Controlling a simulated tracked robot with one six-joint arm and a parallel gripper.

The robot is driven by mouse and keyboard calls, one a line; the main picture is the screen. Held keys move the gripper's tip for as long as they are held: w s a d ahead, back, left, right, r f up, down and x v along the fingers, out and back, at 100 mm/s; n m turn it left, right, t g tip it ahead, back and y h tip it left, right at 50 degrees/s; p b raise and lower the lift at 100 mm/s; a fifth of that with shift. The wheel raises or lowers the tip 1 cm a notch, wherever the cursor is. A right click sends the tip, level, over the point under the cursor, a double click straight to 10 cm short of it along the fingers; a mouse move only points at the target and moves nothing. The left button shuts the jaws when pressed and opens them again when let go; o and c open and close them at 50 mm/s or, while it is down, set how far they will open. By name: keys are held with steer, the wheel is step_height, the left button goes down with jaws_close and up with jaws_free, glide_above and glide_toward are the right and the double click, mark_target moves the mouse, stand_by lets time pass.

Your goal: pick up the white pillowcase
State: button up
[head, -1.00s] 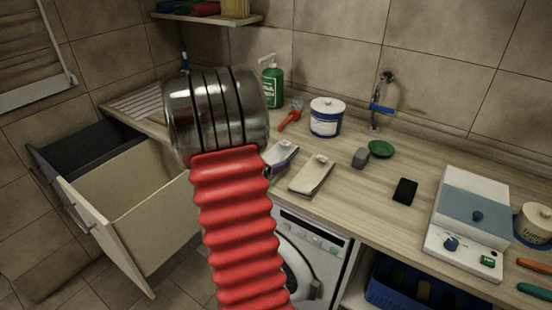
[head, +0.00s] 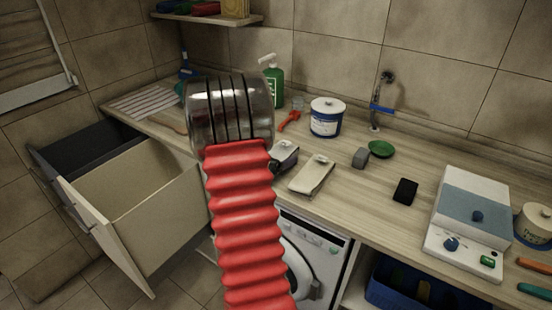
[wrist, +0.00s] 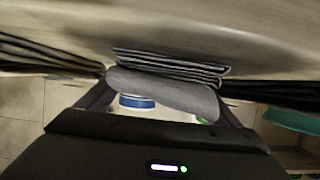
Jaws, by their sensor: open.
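A pale, off-white folded cloth (head: 312,175), which looks like the white pillowcase, lies flat on the counter in the head view, right of my arm. A darker grey folded piece (head: 285,155) lies just left of it, partly hidden by my metal cuff. My gripper is hidden behind my arm in the head view. In the wrist view my gripper (wrist: 165,90) has its dark fingers spread apart. A grey layered fold (wrist: 170,68) shows between and beyond them; I cannot tell which cloth it is or whether it touches the fingers.
A white tub (head: 326,118), green pump bottle (head: 272,82) and red tool (head: 289,120) stand behind the cloths. A grey block (head: 360,158), green dish (head: 381,149) and black block (head: 405,191) lie right. An open drawer (head: 160,215) juts out at left.

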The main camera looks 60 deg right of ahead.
mark_target(277, 152)
stand_by(0.5)
steer(key=c, duration=1.3)
steer(key=shift+r, duration=0.15)
step_height(277, 152, up, 10)
steer(key=shift+f, duration=0.1)
